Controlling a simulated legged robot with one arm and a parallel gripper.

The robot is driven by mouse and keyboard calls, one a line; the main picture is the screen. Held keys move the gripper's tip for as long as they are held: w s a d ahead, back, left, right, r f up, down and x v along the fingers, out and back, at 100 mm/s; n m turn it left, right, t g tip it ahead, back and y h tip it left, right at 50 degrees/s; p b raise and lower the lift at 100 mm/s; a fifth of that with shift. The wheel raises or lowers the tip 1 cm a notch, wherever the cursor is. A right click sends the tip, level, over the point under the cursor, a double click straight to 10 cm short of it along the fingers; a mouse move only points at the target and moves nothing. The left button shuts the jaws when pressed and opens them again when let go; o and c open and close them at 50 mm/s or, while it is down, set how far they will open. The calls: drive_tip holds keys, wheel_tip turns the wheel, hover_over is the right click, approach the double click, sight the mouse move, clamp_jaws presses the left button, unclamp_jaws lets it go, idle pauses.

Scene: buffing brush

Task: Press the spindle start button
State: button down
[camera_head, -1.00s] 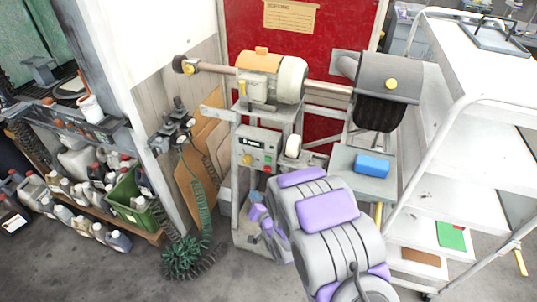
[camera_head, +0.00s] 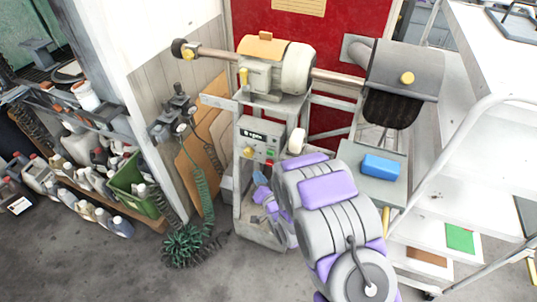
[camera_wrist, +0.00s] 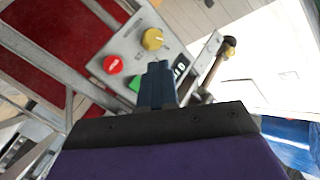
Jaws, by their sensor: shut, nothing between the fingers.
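The grey control box (camera_head: 258,143) sits on the front of the buffing machine's stand. Its panel (camera_wrist: 128,48) fills the upper middle of the wrist view, tilted. It carries a green button (camera_wrist: 135,82), a red button (camera_wrist: 113,65), a yellow knob (camera_wrist: 152,39) and a small dark display (camera_wrist: 180,68). My gripper (camera_wrist: 160,65) is shut and empty. Its dark blue fingers point at the panel and partly hide the green button and the area beside the display. I cannot tell whether the fingertips touch. In the head view, my purple gripper (camera_head: 263,190) is below the box.
The buffing motor (camera_head: 275,68) with its shaft and a hooded wheel (camera_head: 402,75) stands above the box. A blue block (camera_head: 381,165) lies on a side shelf. A white rack (camera_head: 450,195) is at right. A green coiled hose (camera_head: 185,243) and bottles are at left.

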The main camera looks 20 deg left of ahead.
sight(270, 153)
drive_tip(key=w, duration=0.5)
drive_tip(key=w+d, duration=0.1)
drive_tip(key=w, duration=0.1)
drive_tip(key=shift+w, duration=0.2)
drive_tip(key=shift+a, duration=0.2)
idle(0.3)
idle(1.4)
drive_tip(key=shift+w+d+r+p, duration=0.15)
drive_tip(key=shift+w+p, duration=0.2)
drive_tip(key=shift+w, duration=0.05)
